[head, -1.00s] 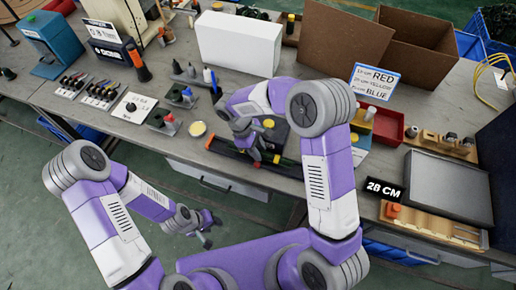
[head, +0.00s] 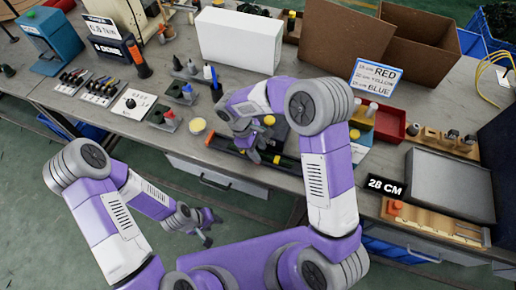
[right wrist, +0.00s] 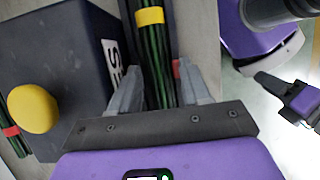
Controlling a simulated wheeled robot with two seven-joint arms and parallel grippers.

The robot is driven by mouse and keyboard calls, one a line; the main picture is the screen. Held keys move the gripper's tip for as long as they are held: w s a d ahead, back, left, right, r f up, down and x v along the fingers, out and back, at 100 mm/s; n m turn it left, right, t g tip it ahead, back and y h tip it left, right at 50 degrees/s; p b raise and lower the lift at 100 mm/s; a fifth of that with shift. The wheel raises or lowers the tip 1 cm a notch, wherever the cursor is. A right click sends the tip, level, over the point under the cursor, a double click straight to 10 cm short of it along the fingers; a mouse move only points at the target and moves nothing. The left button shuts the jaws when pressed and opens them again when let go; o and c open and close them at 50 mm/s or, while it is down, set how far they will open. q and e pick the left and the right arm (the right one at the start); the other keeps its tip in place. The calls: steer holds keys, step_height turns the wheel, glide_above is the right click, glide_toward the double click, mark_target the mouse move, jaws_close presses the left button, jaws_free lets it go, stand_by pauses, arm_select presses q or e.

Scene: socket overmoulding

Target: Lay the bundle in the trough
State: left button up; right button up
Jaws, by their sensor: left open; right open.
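The bundle (right wrist: 158,62) of green and black wires, with a yellow band around it, runs between the two fingers of my right gripper (right wrist: 160,95) in the right wrist view. The fingers are apart, one on each side of it. Dark walls of the trough (right wrist: 128,20) flank the bundle, which appears to lie along it. In the head view my right gripper (head: 250,150) is over the dark trough (head: 224,147) on the bench and hides much of it. My left gripper (head: 204,228) hangs open and empty in front of the bench.
A dark box with a yellow knob (right wrist: 34,108) stands beside the trough, close to my right gripper. A white box (head: 238,42) stands behind, a red tray (head: 391,124) to the right.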

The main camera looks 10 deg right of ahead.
steer(key=shift+w+d+r, duration=0.15)
steer(key=shift+w+d, duration=0.05)
steer(key=shift+w, duration=0.15)
steer(key=shift+w+r, duration=0.1)
steer(key=shift+r, duration=0.2)
steer(key=p+v, duration=0.2)
steer(key=v, duration=0.5)
steer(key=shift+a, duration=0.15)
steer(key=shift+s, duration=0.2)
steer(key=shift+s+f, duration=0.1)
steer(key=shift+f, duration=0.05)
